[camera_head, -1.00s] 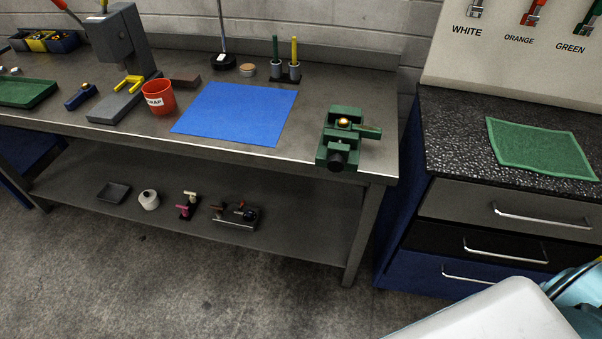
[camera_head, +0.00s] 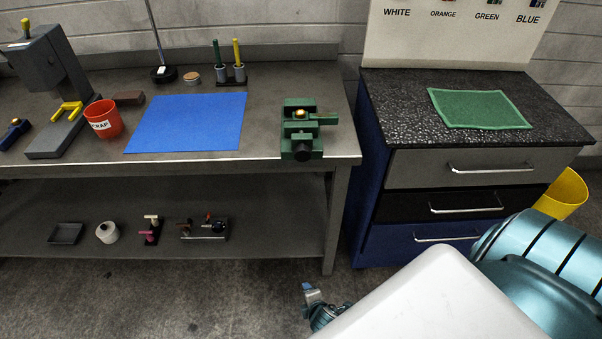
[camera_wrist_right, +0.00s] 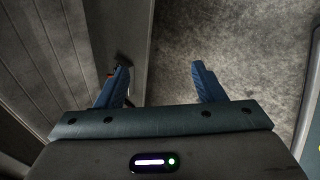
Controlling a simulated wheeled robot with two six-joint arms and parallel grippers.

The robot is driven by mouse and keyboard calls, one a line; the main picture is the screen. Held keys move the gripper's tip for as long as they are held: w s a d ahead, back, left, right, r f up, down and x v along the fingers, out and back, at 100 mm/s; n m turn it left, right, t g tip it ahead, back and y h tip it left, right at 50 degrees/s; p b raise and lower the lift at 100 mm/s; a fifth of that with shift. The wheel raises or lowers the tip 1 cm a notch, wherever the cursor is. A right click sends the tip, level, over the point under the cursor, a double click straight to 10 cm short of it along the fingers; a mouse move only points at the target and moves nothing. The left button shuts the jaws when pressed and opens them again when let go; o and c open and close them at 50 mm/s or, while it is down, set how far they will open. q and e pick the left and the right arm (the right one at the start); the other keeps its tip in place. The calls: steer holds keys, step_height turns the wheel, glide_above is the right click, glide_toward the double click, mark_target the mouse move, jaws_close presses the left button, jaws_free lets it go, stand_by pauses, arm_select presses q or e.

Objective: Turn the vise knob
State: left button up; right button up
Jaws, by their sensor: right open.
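The green vise (camera_head: 300,133) sits at the front right corner of the metal workbench (camera_head: 270,168). Its round black knob (camera_head: 302,155) faces the front edge. A small gold-coloured round piece (camera_head: 300,113) shows on top, and a green bar reaches to the right. My right gripper (camera_wrist_right: 158,67) is open and empty in the right wrist view, its two blue fingers wide apart. A small teal and blue part of mine shows low in the head view, below the bench and well apart from the vise. My left gripper is not in view.
A blue mat (camera_head: 187,123) lies left of the vise, with a red scrap cup (camera_head: 104,119) beside it. A drawer cabinet (camera_head: 455,165) with a green mat (camera_head: 478,108) stands right of the bench. A yellow bin (camera_head: 563,193) is at far right. A lower shelf (camera_head: 275,215) holds small parts.

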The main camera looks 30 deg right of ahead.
steer(key=w+r+n+t+h, duration=0.25)
steer(key=w+r+n, duration=0.4)
steer(key=r, duration=0.65)
steer(key=n+t+h, duration=0.5)
steer(key=n, duration=0.1)
glide_toward(303, 157)
steer(key=p+x, duration=0.1)
steer(key=x, duration=0.8)
steer(key=shift+w+d+p, duration=0.1)
steer(key=shift+w+p, duration=0.1)
steer(key=shift+p, duration=0.15)
steer(key=shift+m, duration=0.25)
steer(key=c, duration=1)
